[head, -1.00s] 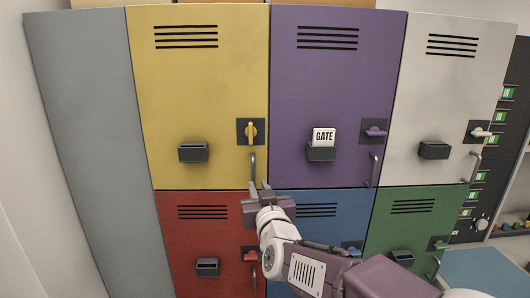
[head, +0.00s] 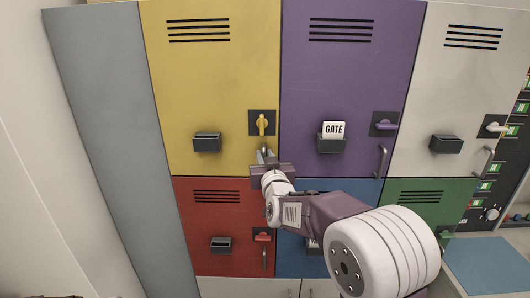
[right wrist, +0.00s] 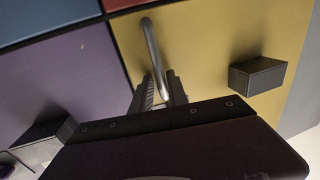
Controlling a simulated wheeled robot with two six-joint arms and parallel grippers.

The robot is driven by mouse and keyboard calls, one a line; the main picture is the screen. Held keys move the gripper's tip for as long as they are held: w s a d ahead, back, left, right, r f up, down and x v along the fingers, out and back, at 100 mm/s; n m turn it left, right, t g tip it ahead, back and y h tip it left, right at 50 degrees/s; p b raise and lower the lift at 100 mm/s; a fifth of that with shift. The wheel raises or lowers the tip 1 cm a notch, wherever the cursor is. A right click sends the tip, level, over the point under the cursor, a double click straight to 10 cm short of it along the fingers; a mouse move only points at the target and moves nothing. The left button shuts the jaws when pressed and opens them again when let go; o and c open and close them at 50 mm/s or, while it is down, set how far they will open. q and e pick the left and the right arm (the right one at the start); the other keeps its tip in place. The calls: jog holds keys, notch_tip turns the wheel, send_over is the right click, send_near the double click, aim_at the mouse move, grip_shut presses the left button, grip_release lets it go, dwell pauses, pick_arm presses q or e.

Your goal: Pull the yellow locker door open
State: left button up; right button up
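The yellow locker door (head: 208,75) is in the upper row of the head view and looks flush with its neighbours. Its yellow latch (head: 262,124) stands upright, unlike the sideways latches on the purple and white doors. Its grey bar handle (right wrist: 152,45) runs down between the fingers of my right gripper (right wrist: 160,88) in the right wrist view. The fingers are close together on either side of the bar and appear shut on it. In the head view my right gripper (head: 266,158) covers the handle's lower part. My left gripper is not in view.
The purple door (head: 340,85) with a GATE card (head: 333,129) adjoins on the right. The red door (head: 215,222) and blue door (head: 345,188) lie below. A dark card holder (head: 207,143) juts from the yellow door. A grey panel (head: 108,120) stands left.

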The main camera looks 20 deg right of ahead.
jog(key=shift+a, duration=0.15)
grip_shut()
dwell(1.3)
